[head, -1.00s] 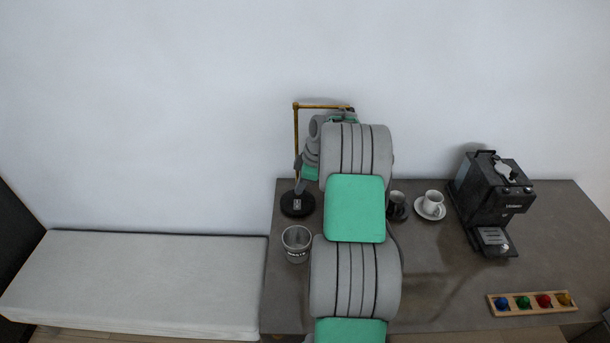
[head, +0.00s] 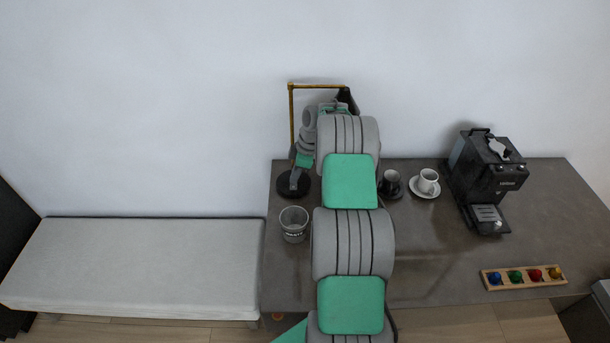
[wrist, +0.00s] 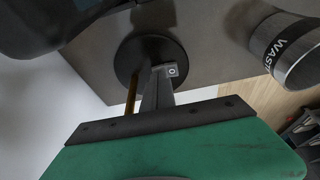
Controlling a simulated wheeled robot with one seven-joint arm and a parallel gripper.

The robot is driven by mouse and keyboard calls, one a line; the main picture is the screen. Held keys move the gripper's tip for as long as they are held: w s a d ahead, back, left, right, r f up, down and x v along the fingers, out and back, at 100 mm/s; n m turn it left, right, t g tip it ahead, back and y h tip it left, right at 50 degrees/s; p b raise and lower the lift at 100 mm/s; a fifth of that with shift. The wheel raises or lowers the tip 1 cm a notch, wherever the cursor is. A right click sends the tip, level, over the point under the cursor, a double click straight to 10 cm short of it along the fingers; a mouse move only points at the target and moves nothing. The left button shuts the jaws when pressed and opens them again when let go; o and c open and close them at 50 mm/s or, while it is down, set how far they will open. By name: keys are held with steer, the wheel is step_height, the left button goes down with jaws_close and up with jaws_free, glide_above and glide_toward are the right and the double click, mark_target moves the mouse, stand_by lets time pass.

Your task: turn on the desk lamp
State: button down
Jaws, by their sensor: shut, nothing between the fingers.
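The desk lamp has a round black base (head: 285,190), a thin brass pole (head: 291,120) with a top bar, and a dark head (head: 347,98) partly behind my arm. No glow shows from it. My gripper (head: 295,183) is shut and empty, pointing down over the base. In the wrist view, the fingertips (wrist: 163,73) overlap the black base (wrist: 135,52), beside a small pale button (wrist: 172,71) with a ring mark. I cannot tell whether they touch it. The brass pole (wrist: 131,92) is just left of the fingers.
A waste bin (head: 293,225) stands in front of the lamp and shows at the wrist view's right (wrist: 292,50). Right of my arm are a dark cup (head: 391,184), a white cup (head: 428,180), a coffee machine (head: 488,178) and a wooden tray (head: 523,283). A bench (head: 140,265) is at left.

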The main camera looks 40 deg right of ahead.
steer(key=shift+d+f+b, duration=0.2)
steer(key=shift+f+b, duration=0.1)
steer(key=shift+b, duration=0.25)
steer(key=shift+w+r+b, duration=0.1)
steer(key=shift+b, duration=0.45)
steer(key=shift+r, duration=0.15)
steer(key=shift+w+r, duration=0.1)
steer(key=shift+w, duration=0.05)
stand_by(0.3)
